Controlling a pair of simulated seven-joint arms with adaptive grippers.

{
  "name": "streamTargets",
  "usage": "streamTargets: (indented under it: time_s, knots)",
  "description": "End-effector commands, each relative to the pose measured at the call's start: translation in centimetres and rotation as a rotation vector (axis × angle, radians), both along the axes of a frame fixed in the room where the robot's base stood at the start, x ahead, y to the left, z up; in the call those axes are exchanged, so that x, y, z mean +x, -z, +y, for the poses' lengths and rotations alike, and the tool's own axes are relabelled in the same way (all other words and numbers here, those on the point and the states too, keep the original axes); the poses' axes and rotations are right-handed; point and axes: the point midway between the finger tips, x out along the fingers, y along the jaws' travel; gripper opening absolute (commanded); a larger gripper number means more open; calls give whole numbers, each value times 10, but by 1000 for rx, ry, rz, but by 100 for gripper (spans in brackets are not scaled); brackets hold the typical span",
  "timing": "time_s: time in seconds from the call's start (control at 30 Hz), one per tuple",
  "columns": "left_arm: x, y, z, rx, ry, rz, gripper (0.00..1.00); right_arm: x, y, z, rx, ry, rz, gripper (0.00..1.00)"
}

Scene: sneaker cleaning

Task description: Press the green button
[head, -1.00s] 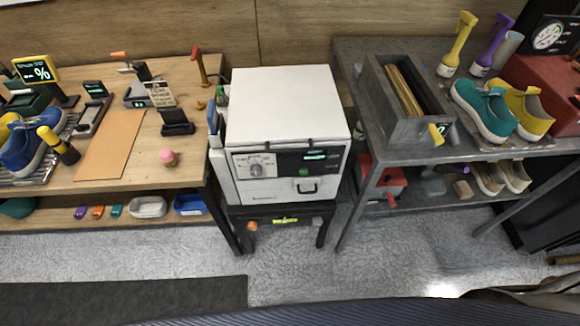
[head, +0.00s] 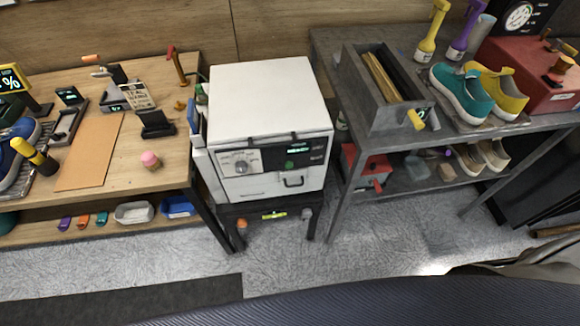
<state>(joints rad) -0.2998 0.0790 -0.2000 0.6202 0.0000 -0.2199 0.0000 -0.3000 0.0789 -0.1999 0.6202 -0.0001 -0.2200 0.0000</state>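A white box-shaped machine (head: 268,98) stands on a low black stand in the middle of the head view. Its front panel has a round dial (head: 241,166), a small lit green display (head: 298,150) and a small round green button (head: 290,165) just below the display. The button is small in the picture, and I cannot tell whether it is pressed in. Neither of my grippers is in view, and nothing touches the machine's front.
A wooden bench (head: 170,125) with tools and a blue shoe stands at left. A grey metal table (head: 455,138) at right carries a grey bin (head: 402,115), teal and yellow shoes, spray bottles and a red box (head: 530,75). Open grey floor (head: 340,265) lies in front.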

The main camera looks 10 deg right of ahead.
Motion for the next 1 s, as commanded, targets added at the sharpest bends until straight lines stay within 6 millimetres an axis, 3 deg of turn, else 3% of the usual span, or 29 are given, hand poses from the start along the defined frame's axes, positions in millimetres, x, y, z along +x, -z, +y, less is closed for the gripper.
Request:
streamTargets:
  time_s: [0.2, 1.0]
  knots:
    - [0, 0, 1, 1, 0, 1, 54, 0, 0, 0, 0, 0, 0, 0]
    - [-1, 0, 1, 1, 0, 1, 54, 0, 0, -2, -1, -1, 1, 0]
